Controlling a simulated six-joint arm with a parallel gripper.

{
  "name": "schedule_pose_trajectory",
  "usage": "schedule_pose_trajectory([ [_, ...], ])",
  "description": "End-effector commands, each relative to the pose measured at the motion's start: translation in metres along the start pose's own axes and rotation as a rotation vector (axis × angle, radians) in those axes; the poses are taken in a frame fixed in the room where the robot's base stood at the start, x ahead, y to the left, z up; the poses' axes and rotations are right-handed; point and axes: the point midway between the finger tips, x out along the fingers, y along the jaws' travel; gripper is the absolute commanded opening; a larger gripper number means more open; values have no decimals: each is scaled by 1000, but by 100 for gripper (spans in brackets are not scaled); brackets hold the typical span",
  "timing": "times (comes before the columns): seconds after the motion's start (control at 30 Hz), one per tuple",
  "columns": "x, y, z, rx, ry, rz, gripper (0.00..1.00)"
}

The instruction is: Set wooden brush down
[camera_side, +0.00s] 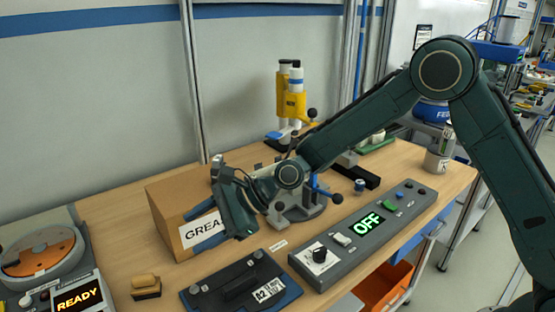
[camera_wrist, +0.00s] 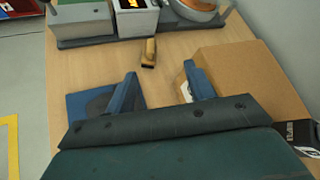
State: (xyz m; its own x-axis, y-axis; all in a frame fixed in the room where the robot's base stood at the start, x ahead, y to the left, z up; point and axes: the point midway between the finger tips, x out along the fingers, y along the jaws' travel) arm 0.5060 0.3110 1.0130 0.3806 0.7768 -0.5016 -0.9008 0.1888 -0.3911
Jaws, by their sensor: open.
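The wooden brush (camera_side: 146,286) lies on the wooden table (camera_side: 118,262) near its front left part, between the device with the READY display and the dark blue tray. In the wrist view the brush (camera_wrist: 149,52) lies on the bare tabletop beyond my fingers, roughly in line with the space between them. My gripper (camera_side: 232,208) is open and empty. It is in the air in front of the cardboard box, apart from the brush. In the wrist view its two blue fingers (camera_wrist: 160,87) are spread wide.
A cardboard box (camera_side: 165,212) labelled GREA… stands beside my gripper. A dark blue tray (camera_side: 205,297) marked A2 lies at the front. A grey control panel (camera_side: 300,262) shows OFF. A round device (camera_side: 40,258) is at left. Bare tabletop surrounds the brush.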

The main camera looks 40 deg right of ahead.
Motion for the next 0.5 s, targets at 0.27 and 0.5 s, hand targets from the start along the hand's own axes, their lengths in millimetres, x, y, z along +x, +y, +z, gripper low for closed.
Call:
schedule_pose_trajectory([
  [0.27, -79, -10, 15, -383, 152, 6, 54],
  [0.5, -147, -4, 20, -681, 290, 52, 54],
])
